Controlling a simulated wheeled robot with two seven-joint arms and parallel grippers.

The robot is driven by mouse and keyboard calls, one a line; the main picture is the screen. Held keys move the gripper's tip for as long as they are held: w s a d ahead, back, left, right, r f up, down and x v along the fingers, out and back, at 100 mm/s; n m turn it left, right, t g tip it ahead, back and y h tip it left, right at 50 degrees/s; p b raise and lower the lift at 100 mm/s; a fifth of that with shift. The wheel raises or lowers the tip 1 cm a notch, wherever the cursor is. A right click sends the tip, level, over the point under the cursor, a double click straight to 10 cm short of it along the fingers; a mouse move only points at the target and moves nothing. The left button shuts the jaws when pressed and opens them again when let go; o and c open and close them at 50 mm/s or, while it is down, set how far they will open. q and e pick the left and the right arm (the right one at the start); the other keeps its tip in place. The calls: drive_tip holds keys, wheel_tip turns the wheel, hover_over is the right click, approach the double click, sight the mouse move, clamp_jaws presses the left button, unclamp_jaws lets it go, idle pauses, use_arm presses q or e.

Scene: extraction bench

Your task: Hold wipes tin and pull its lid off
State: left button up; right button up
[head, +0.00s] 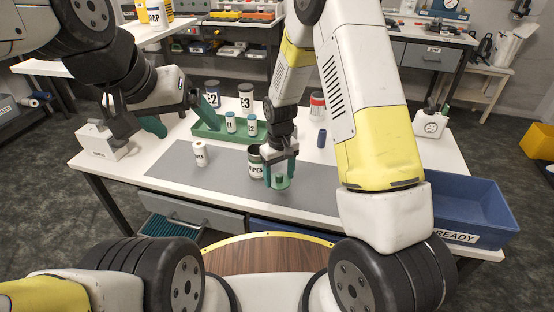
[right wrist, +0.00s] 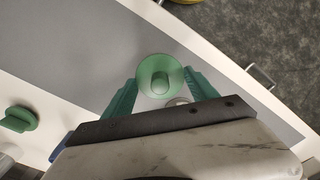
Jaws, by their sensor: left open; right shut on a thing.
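In the right wrist view this piece (right wrist: 160,80) is a green disc with a central knob between my fingers (right wrist: 161,95). I cannot tell whether it is the tin's lid. My left gripper (head: 178,117) is open and empty, above the table's left side, apart from the tin. The tin's top is partly hidden.
A green tray (head: 208,132) with small labelled jars stands behind the tin. A white labelled cylinder (head: 200,153) stands left on the grey mat (head: 225,177). A white box (head: 100,142) is at the left edge. A blue bin (head: 462,205) is at the right. The mat's front left is clear.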

sight(280, 177)
drive_tip(key=w, duration=0.3)
drive_tip(key=shift+w+d+f, duration=0.15)
drive_tip(key=shift+w+d, duration=0.1)
drive_tip(key=shift+f, duration=1.75)
drive_tip(key=shift+f, duration=0.15)
drive_tip(key=o, duration=1.6)
drive_tip(key=shift+c, duration=0.2)
